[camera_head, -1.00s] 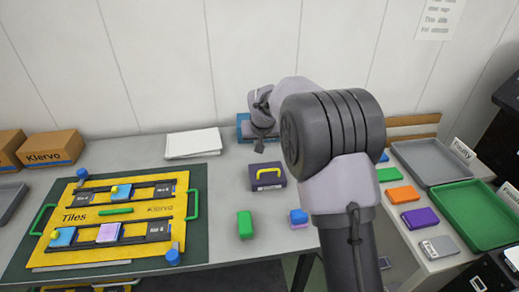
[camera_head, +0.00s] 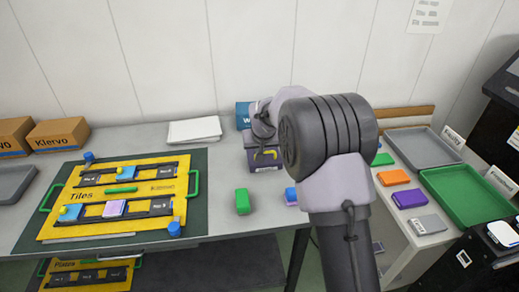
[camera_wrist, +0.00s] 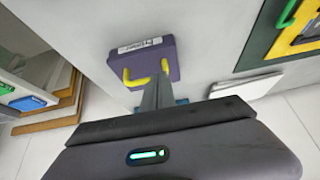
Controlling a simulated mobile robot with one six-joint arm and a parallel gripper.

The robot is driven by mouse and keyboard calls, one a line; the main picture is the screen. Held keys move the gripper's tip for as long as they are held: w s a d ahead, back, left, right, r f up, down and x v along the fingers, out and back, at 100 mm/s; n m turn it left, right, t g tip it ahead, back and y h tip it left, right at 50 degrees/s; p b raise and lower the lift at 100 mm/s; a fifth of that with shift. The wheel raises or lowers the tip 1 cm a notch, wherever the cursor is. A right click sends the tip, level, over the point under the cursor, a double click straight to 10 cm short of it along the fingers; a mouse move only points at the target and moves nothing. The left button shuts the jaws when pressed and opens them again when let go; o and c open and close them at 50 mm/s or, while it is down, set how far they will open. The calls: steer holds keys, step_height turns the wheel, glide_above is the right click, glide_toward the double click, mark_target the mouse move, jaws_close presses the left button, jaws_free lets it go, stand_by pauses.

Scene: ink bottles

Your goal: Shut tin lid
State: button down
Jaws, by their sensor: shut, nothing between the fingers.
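A dark purple box (camera_head: 264,168) with a yellow handle stands on the grey table in the head view. It is the likeliest tin; no lid edge shows clearly, so I cannot tell how its lid stands. In the wrist view the purple box (camera_wrist: 157,59) shows a white label and the yellow handle (camera_wrist: 128,78). My gripper (camera_wrist: 158,67) is shut and empty, its fingers overlapping the handle side of the box; contact cannot be told. In the head view my wrist hides part of the area behind the box.
A blue item with white lettering (camera_head: 243,113) stands just behind the box. A yellow tile board (camera_head: 60,222) is at left, trays (camera_head: 425,142) at right.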

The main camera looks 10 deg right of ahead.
steer(key=shift+s+f, duration=0.75)
steer(key=shift+f, duration=0.2)
steer(key=r+p, duration=0.1)
steer(key=r, duration=0.1)
steer(key=w+r+p, duration=0.1)
steer(key=r+p, duration=0.1)
steer(key=r, duration=0.1)
steer(key=shift+w+r, duration=0.2)
steer(key=shift+r, duration=0.05)
steer(key=s+f, duration=0.2)
steer(key=s, duration=0.8)
steer(key=s+d+r+m, duration=0.2)
steer(key=s+r, duration=1)
steer(key=r, duration=0.1)
steer(key=s+a+r+m+y, duration=0.1)
steer(key=s+r, duration=0.1)
steer(key=s, duration=0.8)
steer(key=s+a+r+m+y, duration=0.1)
steer(key=s+a, duration=0.1)
steer(key=s, duration=0.9)
steer(key=shift+r, duration=0.4)
